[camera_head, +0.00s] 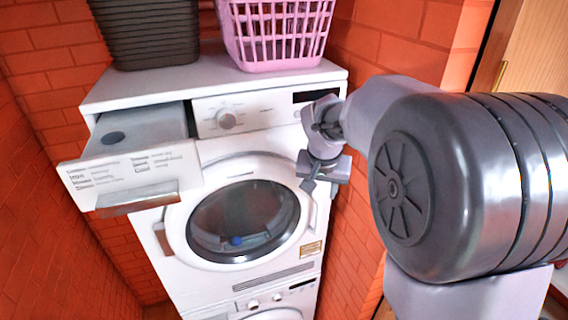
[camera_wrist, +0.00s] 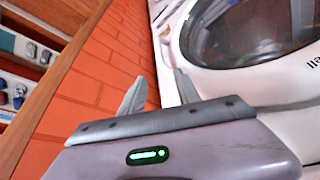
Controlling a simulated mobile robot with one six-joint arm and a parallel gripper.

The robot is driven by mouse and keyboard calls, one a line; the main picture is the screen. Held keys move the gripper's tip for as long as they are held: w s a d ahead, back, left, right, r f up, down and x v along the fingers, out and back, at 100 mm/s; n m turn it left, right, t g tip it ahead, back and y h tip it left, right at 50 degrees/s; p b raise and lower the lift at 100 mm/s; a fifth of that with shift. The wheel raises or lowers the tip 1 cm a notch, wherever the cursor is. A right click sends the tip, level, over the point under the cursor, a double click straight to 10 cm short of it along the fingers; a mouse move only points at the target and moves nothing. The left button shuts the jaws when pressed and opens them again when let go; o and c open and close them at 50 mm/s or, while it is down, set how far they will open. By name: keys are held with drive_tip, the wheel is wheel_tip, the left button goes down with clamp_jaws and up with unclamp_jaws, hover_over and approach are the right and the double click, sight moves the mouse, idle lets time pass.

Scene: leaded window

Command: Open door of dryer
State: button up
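The white dryer (camera_head: 180,270) stands on top of a second white machine against the brick wall. Its round door (camera_head: 270,257) has dark glass and looks closed. A brownish grip-like strip (camera_head: 163,238) is at the door's left, and a light strip (camera_head: 312,215) is at its right. In the wrist view the door (camera_wrist: 262,90) fills the upper right. My gripper (camera_head: 320,184) is beside the door's upper right edge, in front of the dryer's right side. In the wrist view its two fingers (camera_wrist: 158,85) are apart with nothing between them. I cannot tell whether it touches the dryer.
A drawer (camera_head: 130,175) at the dryer's upper left is pulled out. A dark basket (camera_head: 145,35) and a pink basket (camera_head: 275,50) stand on top. The lower machine (camera_head: 270,302) is below. Brick wall and a wooden shelf (camera_wrist: 45,85) border the arm's side.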

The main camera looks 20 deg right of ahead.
sight(321, 209)
drive_tip(key=x, duration=0.5)
drive_tip(key=p+x, duration=0.1)
drive_tip(key=x, duration=0.9)
drive_tip(key=shift+s+d+f, duration=0.1)
drive_tip(key=shift+d+f, duration=0.05)
drive_tip(key=shift+d, duration=0.25)
drive_tip(key=c, duration=0.6)
drive_tip(key=shift+a, duration=0.2)
clamp_jaws()
drive_tip(key=shift+a, duration=0.15)
